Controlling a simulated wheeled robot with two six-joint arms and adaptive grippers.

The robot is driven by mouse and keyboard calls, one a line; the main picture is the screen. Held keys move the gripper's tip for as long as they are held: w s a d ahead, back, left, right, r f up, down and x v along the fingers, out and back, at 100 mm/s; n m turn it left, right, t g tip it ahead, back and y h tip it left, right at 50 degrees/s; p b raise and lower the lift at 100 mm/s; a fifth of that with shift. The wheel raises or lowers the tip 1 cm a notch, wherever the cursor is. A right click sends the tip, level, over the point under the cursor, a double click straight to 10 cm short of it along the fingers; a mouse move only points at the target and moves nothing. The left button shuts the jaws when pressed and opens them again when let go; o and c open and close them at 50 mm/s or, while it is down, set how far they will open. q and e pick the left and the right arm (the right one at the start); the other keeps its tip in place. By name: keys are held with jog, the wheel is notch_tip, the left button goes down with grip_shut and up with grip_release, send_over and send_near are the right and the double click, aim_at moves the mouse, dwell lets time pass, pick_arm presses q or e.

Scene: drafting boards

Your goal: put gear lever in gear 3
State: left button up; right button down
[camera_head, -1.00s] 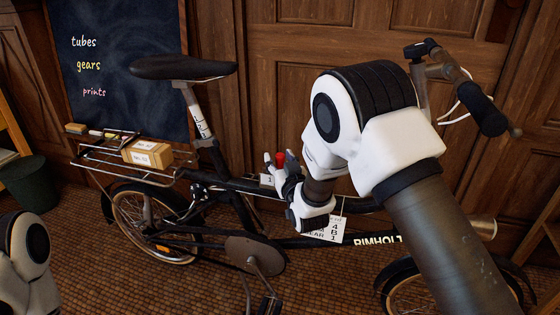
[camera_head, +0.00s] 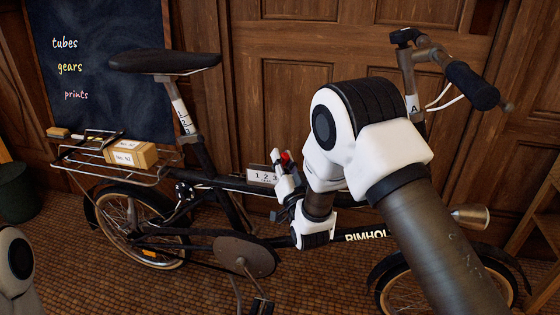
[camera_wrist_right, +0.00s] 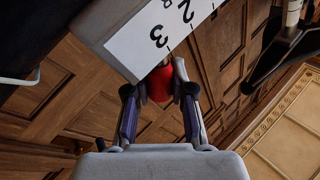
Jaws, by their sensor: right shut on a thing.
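The gear lever has a red knob (camera_head: 286,156) and stands at a white plate (camera_head: 262,174) marked 1 2 3 on the bike's frame. My right gripper (camera_head: 285,164) is shut on the knob, at the right end of the plate, beside the 3. In the right wrist view the red knob (camera_wrist_right: 160,84) sits between the fingertips, under the plate's edge near the 3 (camera_wrist_right: 158,37). The lever's stem is mostly hidden, so I cannot tell whether it lines up exactly with the 3 mark. My left gripper is out of view.
The bike has a saddle (camera_head: 163,62), a handlebar (camera_head: 470,85) and a rear rack with a cardboard box (camera_head: 131,154). A blackboard (camera_head: 100,70) leans against the wooden panelling behind. A dark bin (camera_head: 15,190) stands at the left. My right arm covers part of the frame.

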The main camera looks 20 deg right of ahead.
jog(key=c, duration=1)
grip_release()
jog(key=shift+o, duration=0.2)
jog(key=v, duration=1.2)
jog(key=shift+a+f, duration=0.1)
